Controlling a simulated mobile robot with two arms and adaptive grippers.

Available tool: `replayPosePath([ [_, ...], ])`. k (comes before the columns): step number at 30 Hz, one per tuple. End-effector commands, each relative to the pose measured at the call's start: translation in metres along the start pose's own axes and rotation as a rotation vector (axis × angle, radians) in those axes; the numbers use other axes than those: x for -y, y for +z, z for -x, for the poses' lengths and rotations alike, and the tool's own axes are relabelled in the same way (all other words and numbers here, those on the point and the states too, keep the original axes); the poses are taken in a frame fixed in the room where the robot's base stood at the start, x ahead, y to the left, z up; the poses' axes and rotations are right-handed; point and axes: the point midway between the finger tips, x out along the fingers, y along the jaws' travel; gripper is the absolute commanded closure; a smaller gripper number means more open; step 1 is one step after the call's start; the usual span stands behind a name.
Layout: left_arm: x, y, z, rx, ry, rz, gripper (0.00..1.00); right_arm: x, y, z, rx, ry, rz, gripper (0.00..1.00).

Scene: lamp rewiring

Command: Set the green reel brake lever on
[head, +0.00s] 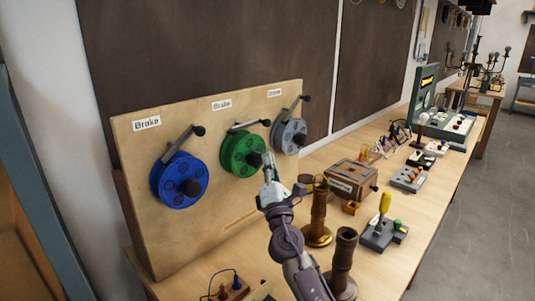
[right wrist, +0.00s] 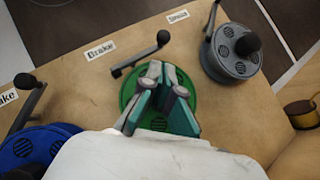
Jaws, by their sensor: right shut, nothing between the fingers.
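The green reel (head: 240,153) hangs on an upright wooden panel, between the blue and grey reels. Its brake lever (head: 247,125) is a grey bar across the reel's top, with a black knob at its right end. In the right wrist view the lever (right wrist: 138,55) slants up to the right, and the green reel (right wrist: 183,118) is partly hidden by my fingers. My right gripper (head: 269,162) is shut and empty, in front of the green reel's right side and below the lever's knob. It also shows in the right wrist view (right wrist: 163,75), apart from the lever. My left gripper is not in view.
The blue reel (head: 175,190) and grey reel (head: 285,137) have their own levers tilted up to the right.

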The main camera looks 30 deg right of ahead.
Motion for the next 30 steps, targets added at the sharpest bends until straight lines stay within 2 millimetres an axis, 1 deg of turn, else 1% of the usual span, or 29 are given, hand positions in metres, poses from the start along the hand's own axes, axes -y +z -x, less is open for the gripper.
replayPosePath([
  [1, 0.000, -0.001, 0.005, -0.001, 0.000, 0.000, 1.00, -0.003, 0.002, -0.011, 0.002, 0.001, 0.001, 1.00],
  [6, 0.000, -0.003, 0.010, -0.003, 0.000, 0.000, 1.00, -0.002, 0.002, -0.044, 0.002, 0.001, 0.002, 1.00],
  [9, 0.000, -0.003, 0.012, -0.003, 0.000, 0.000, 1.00, -0.001, 0.002, -0.060, 0.002, 0.000, 0.002, 1.00],
  [13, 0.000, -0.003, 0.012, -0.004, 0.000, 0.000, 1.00, -0.001, 0.001, -0.075, 0.001, 0.000, 0.000, 1.00],
  [18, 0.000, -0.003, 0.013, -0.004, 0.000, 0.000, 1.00, 0.000, 0.001, -0.084, 0.001, 0.000, -0.001, 1.00],
  [30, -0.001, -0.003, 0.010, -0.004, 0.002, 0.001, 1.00, 0.001, 0.000, -0.083, 0.001, 0.003, 0.003, 1.00],
])
